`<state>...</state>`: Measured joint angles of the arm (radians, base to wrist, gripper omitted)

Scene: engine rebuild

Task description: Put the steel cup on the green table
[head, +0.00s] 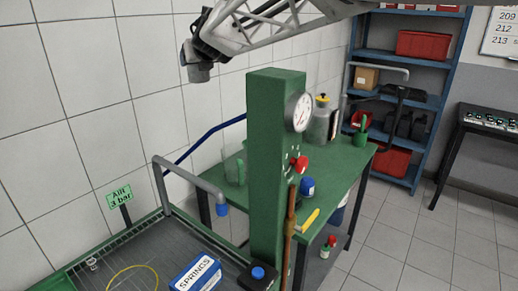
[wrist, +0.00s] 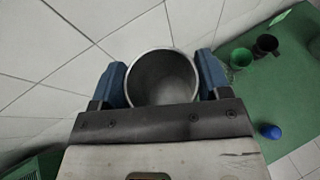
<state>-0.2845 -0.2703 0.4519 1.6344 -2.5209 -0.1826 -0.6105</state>
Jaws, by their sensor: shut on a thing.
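The steel cup (head: 198,73) hangs in my gripper (head: 203,50) high up in the head view, in front of the tiled wall. In the wrist view the round open mouth of the steel cup (wrist: 162,78) lies between my two blue fingers, which are shut on its sides. The green table (head: 338,180) stands below and to the right, partly hidden behind a green column. In the wrist view the green table (wrist: 290,95) shows at the right, and the cup is apart from it.
A green column (head: 272,150) with a gauge (head: 299,112) rises before the table.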

